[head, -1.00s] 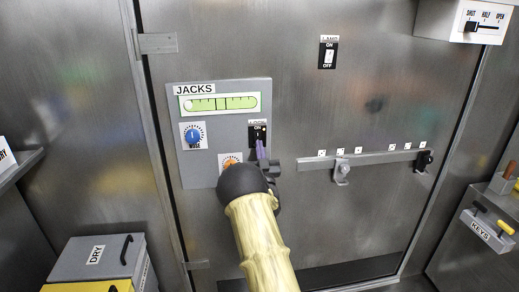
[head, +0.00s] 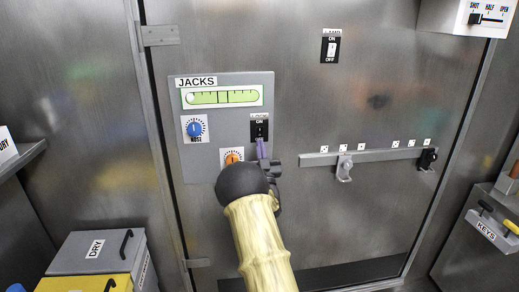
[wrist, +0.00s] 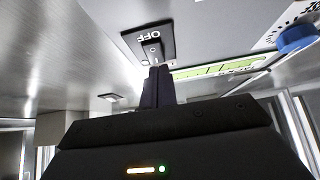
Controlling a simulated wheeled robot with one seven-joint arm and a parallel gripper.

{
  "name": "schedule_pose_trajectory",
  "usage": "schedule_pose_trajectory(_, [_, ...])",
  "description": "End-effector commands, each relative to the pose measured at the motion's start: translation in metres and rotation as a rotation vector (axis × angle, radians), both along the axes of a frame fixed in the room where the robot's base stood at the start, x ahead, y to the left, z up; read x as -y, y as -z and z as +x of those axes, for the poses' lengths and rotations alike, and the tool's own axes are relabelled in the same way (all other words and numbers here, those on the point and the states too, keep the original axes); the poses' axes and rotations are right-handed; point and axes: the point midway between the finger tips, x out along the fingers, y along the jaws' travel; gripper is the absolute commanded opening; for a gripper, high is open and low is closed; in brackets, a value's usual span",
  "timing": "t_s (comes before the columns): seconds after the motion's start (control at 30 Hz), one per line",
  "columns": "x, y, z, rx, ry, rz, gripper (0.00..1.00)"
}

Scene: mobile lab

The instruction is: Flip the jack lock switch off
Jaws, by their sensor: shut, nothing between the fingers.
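The jack lock switch (head: 259,128) is a black toggle plate at the right of the grey JACKS panel (head: 222,130), with ON marked at its top. Its lower end is hidden behind my fingers in the head view. My gripper (head: 262,147) is shut and empty, with its purple-grey fingertips at the lower edge of the switch. In the wrist view, the switch plate (wrist: 140,38) shows its OFF marking, and my shut gripper (wrist: 157,72) has its tips close to the toggle. I cannot tell whether they touch, or the toggle's exact position.
A blue dial (head: 195,129) and an orange dial (head: 232,157) share the panel, below a green gauge (head: 222,97). A lamp switch (head: 330,47) is higher on the door. A rail with a latch (head: 344,168) is to the right.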

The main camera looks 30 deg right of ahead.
Motion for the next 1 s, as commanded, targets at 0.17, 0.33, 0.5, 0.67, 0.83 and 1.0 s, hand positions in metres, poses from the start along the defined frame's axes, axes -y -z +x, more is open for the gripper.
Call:
schedule_pose_trajectory(0.17, [-0.008,0.023,-0.019,-0.003,0.000,0.001,0.00])
schedule_pose_trajectory(0.33, [-0.017,0.051,-0.036,-0.003,-0.005,0.001,0.00])
schedule_pose_trajectory(0.5, [-0.028,0.075,-0.051,-0.003,-0.012,0.001,0.00])
schedule_pose_trajectory(0.67, [-0.032,0.085,-0.058,0.000,-0.015,0.000,0.00])
schedule_pose_trajectory(0.83, [-0.026,0.086,-0.061,0.002,-0.005,-0.001,0.00])
schedule_pose_trajectory(1.0, [-0.022,0.086,-0.062,0.001,0.001,-0.001,0.00])
